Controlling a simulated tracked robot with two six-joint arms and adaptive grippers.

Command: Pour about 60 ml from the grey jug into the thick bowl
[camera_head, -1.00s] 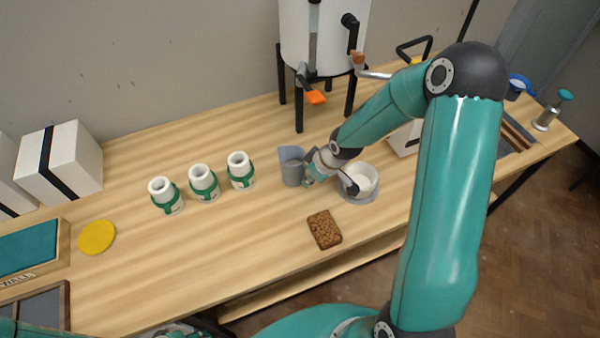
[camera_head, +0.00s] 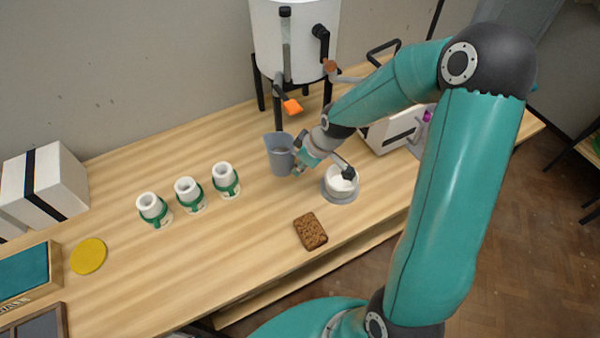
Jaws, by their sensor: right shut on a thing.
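The grey jug (camera_head: 279,156) is upright, left of the bowl, and looks a little above the bench. My right gripper (camera_head: 299,165) is shut on the jug's right side; the jug's handle and the fingertips are partly hidden. The thick bowl (camera_head: 338,186) is white and stands on a round grey base (camera_head: 341,199) to the right of the jug. A dark part of my right gripper covers some of the bowl's far rim. I cannot see how full the jug or bowl is. My left gripper is not in view.
Three white cups with green bands (camera_head: 188,195) stand left of the jug. A brown sponge-like block (camera_head: 310,232) lies in front of the bowl. A yellow disc (camera_head: 88,256) lies at left.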

